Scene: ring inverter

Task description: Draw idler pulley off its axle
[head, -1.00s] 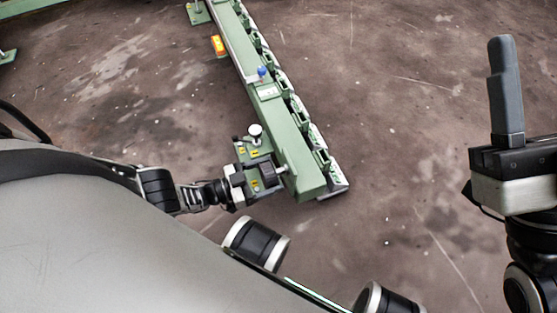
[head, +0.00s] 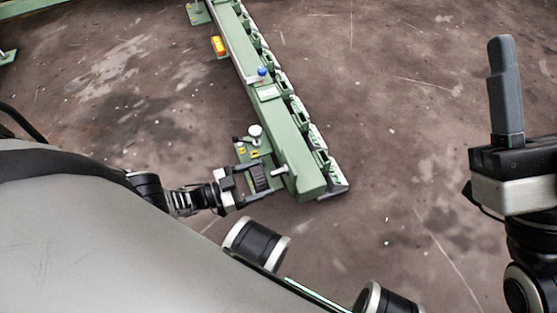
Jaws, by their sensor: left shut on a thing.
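The idler pulley (head: 259,178), a dark ribbed roller, sits between the fingers of my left gripper (head: 257,179), which is shut on it. The light metal axle (head: 279,171) sticks out from the near end of the green beam (head: 308,178), just right of the pulley. The pulley is at the axle's outer end; I cannot tell whether they still overlap. My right gripper (head: 505,90) stands upright at the right, far from the beam. Its fingers show as one dark block, so its opening is unclear.
A green bracket plate with yellow labels and a white-topped knob (head: 255,131) lies just behind the pulley. An orange box (head: 218,46) and a blue knob (head: 262,71) are farther along the beam. The floor right of the beam is clear.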

